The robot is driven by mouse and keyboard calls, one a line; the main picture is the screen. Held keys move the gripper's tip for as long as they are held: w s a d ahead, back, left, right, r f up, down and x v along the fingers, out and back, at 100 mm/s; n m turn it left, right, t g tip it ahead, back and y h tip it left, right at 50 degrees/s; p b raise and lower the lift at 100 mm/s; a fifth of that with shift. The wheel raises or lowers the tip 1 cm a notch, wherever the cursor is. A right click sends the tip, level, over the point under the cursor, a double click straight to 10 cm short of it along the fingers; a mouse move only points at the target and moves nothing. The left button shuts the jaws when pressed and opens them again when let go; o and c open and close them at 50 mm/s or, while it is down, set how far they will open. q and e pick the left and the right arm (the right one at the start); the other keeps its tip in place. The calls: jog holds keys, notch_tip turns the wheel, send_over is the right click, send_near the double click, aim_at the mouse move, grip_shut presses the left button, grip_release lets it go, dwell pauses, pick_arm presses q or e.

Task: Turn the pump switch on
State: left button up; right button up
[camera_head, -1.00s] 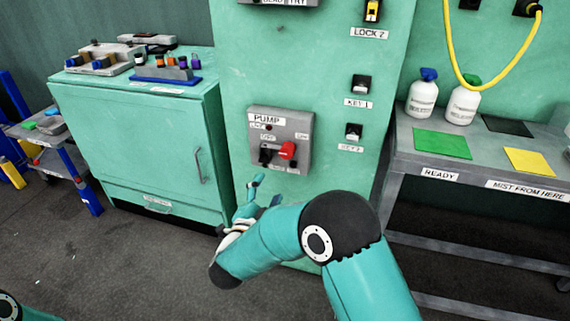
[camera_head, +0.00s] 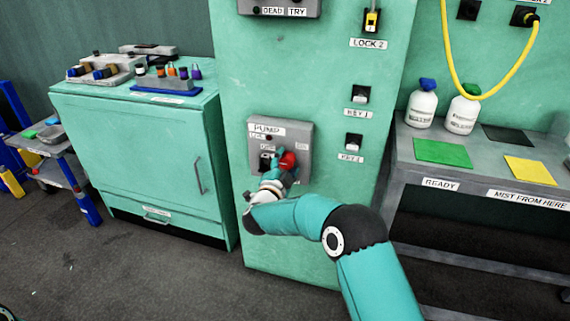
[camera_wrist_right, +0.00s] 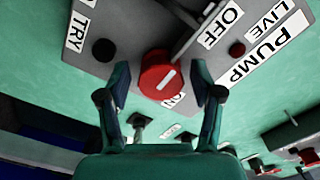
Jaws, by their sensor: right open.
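In the right wrist view, the red switch (camera_wrist_right: 160,76) carries a slanted white line, with an OFF label (camera_wrist_right: 221,25) and an ON label (camera_wrist_right: 176,99) nearby. My right gripper (camera_wrist_right: 163,82) is open, with one finger on each side of the switch. I cannot tell whether the fingers touch it. My left gripper is out of view.
A metal lever (camera_wrist_right: 192,38) stands out from the panel close to the switch. Key switches (camera_head: 360,94) are to the right. A bench (camera_head: 478,164) with bottles stands at the right, and a low cabinet (camera_head: 135,150) at the left.

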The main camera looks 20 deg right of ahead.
jog(key=shift+w+d, duration=0.1)
jog(key=shift+w, duration=0.1)
grip_shut()
dwell(0.3)
jog(key=shift+f, duration=0.1)
